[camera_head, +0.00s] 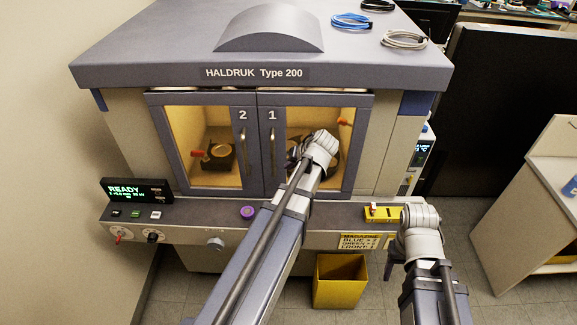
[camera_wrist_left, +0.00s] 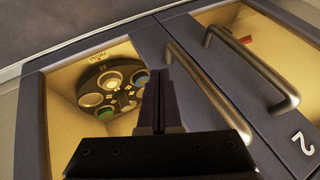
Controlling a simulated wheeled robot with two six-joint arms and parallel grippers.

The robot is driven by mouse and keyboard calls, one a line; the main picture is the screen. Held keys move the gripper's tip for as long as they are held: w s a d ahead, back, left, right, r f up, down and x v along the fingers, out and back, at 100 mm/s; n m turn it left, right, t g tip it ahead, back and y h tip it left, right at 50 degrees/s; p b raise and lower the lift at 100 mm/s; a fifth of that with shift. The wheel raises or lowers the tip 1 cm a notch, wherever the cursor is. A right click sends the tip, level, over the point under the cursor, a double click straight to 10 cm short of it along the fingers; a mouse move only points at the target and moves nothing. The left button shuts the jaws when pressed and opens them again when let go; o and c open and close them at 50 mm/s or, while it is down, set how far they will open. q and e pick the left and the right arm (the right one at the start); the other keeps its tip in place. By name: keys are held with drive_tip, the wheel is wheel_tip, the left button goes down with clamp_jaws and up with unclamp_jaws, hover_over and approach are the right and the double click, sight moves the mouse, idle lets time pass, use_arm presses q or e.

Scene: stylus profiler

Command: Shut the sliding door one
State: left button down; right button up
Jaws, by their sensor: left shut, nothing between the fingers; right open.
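Sliding door one (camera_head: 266,178), dark-framed and marked 1, is the right-hand door on the machine front; its edge meets door two (camera_head: 200,190) with no clear gap. The bar handle of door one (camera_head: 273,150) also shows in the left wrist view (camera_wrist_left: 210,92). My left gripper (camera_wrist_left: 158,85) is shut and empty, its fingers beside the handle on the window side; I cannot tell if they touch it. In the head view my left wrist covers part of the window and hides the fingertips. My right gripper (camera_head: 415,218) is open, low at the front right, its fingers mostly hidden.
Behind door one is a round holder with several wells (camera_wrist_left: 112,90). The ledge below carries a READY display (camera_head: 138,190), a purple knob (camera_head: 247,212) and a yellow block (camera_head: 382,213). A yellow bin (camera_head: 340,280) stands below. A pale cabinet (camera_head: 530,220) is at right.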

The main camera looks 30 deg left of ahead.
use_arm(q)
drive_tip(key=p+v, duration=0.8)
drive_tip(key=v, duration=0.2)
drive_tip(key=shift+w+d, duration=0.2)
drive_tip(key=shift+d, duration=0.35)
use_arm(e)
wheel_tip(320, 180, up, 8)
drive_tip(key=shift+d, duration=0.4)
use_arm(q)
drive_tip(key=s+d+f+m+g+h+b, duration=0.1)
drive_tip(key=s+d+f+m+h+b, duration=0.1)
drive_tip(key=s+d+f+m+b, duration=0.2)
drive_tip(key=s+d+f+m+g+h+b, duration=0.2)
drive_tip(key=s+d+f+b, duration=0.9)
drive_tip(key=d+f, duration=0.6)
drive_tip(key=shift+s+d+f+m+h+b, duration=0.35)
drive_tip(key=shift+d+m+h+b, duration=0.5)
drive_tip(key=shift+m+b, duration=0.3)
use_arm(e)
wheel_tip(320, 180, down, 17)
drive_tip(key=shift+f, duration=0.15)
